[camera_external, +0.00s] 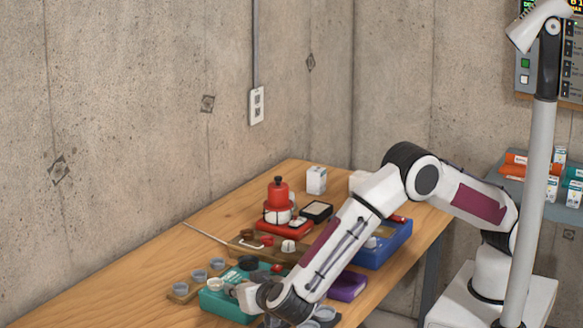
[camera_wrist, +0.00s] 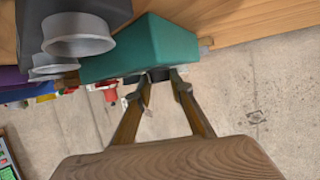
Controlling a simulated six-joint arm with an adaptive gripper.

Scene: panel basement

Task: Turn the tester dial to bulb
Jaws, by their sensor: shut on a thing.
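The tester appears to be the teal box (camera_external: 222,304) near the front of the bench, partly hidden behind my arm. In the wrist view the teal box (camera_wrist: 165,42) fills the upper middle. My gripper (camera_wrist: 160,84) has its two fingers at the face of the box, closed on a small dark part there that looks like the dial (camera_wrist: 158,74). The dial's marks and pointing direction cannot be read. In the outside view my gripper (camera_external: 243,290) is by the teal box, its fingertips not clear.
Grey cups (camera_external: 199,275) stand in a wooden holder left of the teal box. Behind are a wooden board with small parts (camera_external: 246,247), a red device (camera_external: 280,205) and a blue tray (camera_external: 393,246). A purple box (camera_external: 347,286) lies right of my arm. The bench's far left is clear.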

